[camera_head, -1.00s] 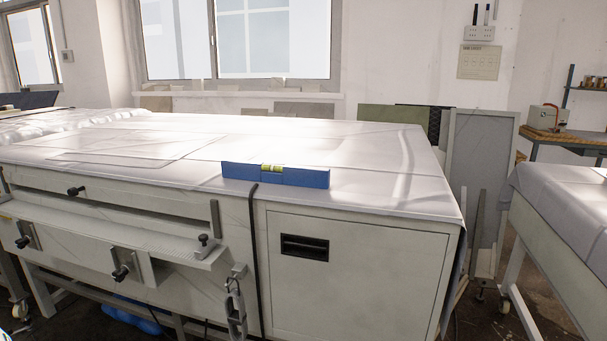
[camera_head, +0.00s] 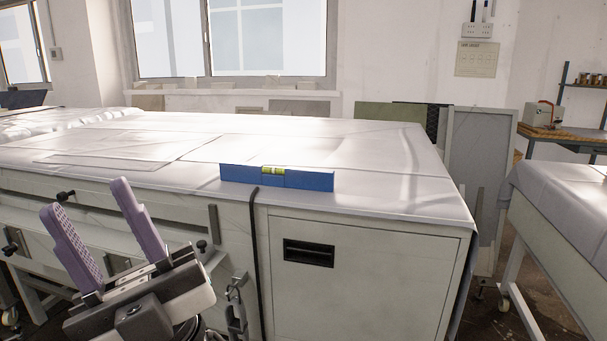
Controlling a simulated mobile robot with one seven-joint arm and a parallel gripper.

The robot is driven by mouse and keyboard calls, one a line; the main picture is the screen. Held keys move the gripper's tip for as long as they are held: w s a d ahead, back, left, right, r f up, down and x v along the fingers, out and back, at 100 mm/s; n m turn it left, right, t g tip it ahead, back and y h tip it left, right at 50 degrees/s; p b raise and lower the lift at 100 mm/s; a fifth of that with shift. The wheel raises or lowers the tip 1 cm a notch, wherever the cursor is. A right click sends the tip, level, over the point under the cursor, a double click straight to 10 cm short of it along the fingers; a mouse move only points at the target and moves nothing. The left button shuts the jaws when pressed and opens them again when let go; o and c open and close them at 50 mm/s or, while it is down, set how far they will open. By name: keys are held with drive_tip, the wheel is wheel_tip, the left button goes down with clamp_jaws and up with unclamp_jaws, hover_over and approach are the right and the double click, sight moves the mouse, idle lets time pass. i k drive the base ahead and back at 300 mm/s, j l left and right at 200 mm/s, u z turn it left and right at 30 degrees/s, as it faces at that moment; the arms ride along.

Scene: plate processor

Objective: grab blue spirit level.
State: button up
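The blue spirit level (camera_head: 305,180) stands on its long edge near the front edge of the white-topped cabinet (camera_head: 400,200). A yellow-green vial shows at its top middle. My gripper (camera_head: 98,212) is at the lower left, in front of the cabinet, with its two purple ribbed fingers spread apart and pointing up. It is open with nothing between the fingers. It is left of the spirit level and lower in the picture, clear of it.
A flat clear sheet (camera_head: 95,160) lies on the cabinet top at left. Knobs and a ledge stick out of the cabinet's front behind my gripper. A covered table (camera_head: 570,195) stands at right, across a narrow floor gap. The top around the spirit level is mostly bare.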

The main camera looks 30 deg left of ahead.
sight(298, 178)
drive_tip(key=j+z, duration=0.25)
drive_tip(key=j, duration=0.25)
drive_tip(key=k+j+z, duration=0.2)
drive_tip(key=j, duration=0.3)
drive_tip(key=k+j+z, duration=0.1)
drive_tip(key=j, duration=0.4)
drive_tip(key=j+z, duration=0.1)
drive_tip(key=j, duration=0.45)
drive_tip(key=k+j, duration=0.15)
drive_tip(key=j, duration=0.25)
drive_tip(key=k+j, duration=0.1)
drive_tip(key=j, duration=0.35)
drive_tip(key=k+j, duration=0.15)
drive_tip(key=j, duration=0.25)
drive_tip(key=k+j, duration=0.1)
drive_tip(key=j, duration=0.35)
drive_tip(key=i, duration=1)
drive_tip(key=l+z, duration=0.05)
